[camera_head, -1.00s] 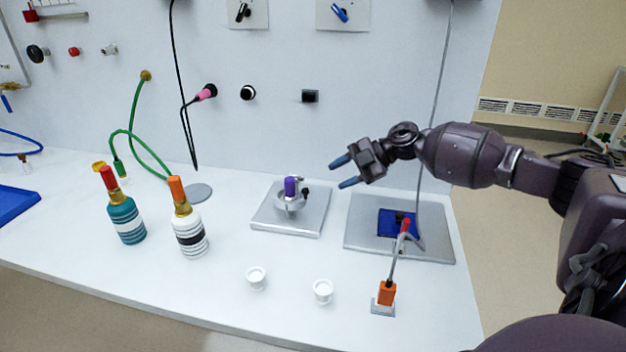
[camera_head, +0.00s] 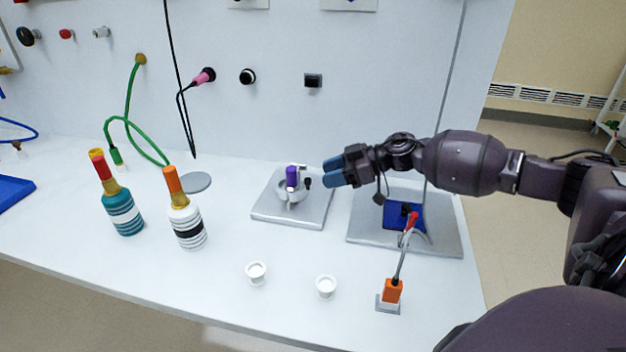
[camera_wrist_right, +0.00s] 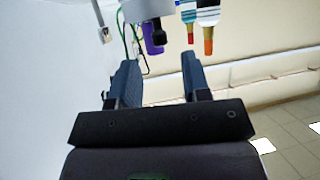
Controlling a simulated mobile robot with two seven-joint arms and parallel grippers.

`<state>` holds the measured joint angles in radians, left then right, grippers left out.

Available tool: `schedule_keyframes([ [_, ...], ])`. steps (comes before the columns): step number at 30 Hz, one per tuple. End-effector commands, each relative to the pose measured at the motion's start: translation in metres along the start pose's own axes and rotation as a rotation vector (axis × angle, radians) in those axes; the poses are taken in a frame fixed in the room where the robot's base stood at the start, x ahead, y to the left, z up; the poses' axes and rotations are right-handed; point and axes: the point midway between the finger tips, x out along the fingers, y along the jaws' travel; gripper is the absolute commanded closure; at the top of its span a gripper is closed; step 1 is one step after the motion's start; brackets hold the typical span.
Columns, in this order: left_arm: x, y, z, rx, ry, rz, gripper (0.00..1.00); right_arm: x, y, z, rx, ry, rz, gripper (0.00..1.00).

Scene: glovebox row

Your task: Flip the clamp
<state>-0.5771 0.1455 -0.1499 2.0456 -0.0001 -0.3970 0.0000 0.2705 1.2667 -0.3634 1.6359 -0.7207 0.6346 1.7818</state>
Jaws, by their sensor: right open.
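A small metal fixture (camera_head: 291,190) with an upright purple piece (camera_head: 292,176) and a black knob (camera_head: 308,183) stands on a square grey plate (camera_head: 268,210); it looks like the clamp. The purple piece (camera_wrist_right: 152,38) and black knob (camera_wrist_right: 158,33) also show at the top of the right wrist view, beyond my fingers. My right gripper (camera_head: 333,172) is open and empty, just right of the knob, its blue fingers pointing left toward it. The fingers (camera_wrist_right: 160,78) appear apart in the wrist view. Contact with the knob is not visible. My left gripper is out of view.
A larger grey plate (camera_head: 370,235) with a blue block (camera_head: 392,219) lies below my right arm. A red-tipped rod on an orange base (camera_head: 392,292) stands in front. Two white cups (camera_head: 256,273) and two bottles (camera_head: 187,225) stand nearer the front and left. The wall is behind.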

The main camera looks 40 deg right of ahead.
Motion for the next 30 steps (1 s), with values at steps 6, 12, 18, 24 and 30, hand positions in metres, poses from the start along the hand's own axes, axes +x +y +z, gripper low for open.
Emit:
schedule_keyframes([
  [6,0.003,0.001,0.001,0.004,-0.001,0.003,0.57,0.032,0.000,0.001,0.000,0.000,-0.001,0.57],
  [12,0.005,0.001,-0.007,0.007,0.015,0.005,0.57,0.044,0.000,0.001,0.000,0.000,0.001,0.57],
  [18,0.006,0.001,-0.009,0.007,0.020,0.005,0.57,0.045,0.000,0.000,-0.001,0.000,0.001,0.57],
  [24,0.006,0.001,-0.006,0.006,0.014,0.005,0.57,0.045,0.000,0.000,-0.001,-0.001,0.001,0.70],
  [30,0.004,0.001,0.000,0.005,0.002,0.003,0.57,0.045,0.000,0.000,-0.001,-0.001,0.001,1.00],
])
